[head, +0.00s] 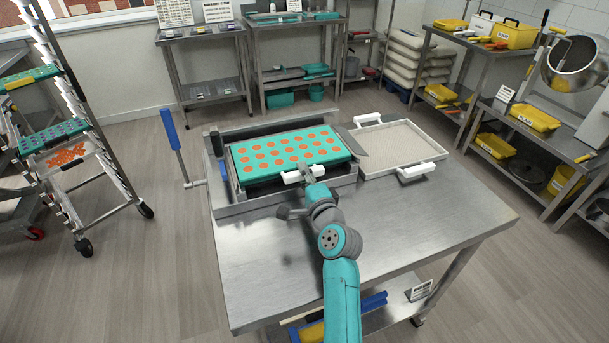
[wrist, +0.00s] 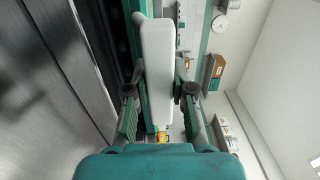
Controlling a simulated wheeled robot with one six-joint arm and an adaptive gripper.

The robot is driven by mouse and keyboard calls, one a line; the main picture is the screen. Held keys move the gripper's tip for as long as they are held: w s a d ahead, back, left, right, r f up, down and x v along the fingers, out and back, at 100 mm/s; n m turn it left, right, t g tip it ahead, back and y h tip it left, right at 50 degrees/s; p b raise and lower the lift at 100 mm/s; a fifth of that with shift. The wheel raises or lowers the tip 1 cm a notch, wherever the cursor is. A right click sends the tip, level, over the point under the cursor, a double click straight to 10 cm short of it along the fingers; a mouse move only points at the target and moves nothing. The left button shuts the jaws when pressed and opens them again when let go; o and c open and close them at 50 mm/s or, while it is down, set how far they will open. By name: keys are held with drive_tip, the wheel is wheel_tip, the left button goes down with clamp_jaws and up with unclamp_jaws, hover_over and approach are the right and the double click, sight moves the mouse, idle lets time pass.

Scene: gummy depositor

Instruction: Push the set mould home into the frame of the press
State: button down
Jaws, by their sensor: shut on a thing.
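The set mould is a teal slab (head: 278,151) with rows of orange filled cavities. It lies over the metal frame of the press (head: 250,207) on the steel table; I cannot tell how far in it sits. A white handle (head: 291,177) sticks out from the mould's near side. My gripper (head: 305,175) is shut on this handle. In the wrist view the white handle (wrist: 157,70) stands between the two fingers of my gripper (wrist: 157,95), with a teal edge behind it. The gripper hides part of the handle in the head view.
A white-handled tray (head: 400,145) with a pale bed stands right of the press. A blue-handled lever (head: 170,130) rises at the press's left. The table's front right (head: 440,210) is clear. A rack of trays (head: 70,140) stands left, shelves with yellow tubs (head: 535,117) right.

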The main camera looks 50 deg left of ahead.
drive_tip(key=c, duration=0.9)
unclamp_jaws()
drive_tip(key=shift+f, duration=0.1)
drive_tip(key=v, duration=1.2)
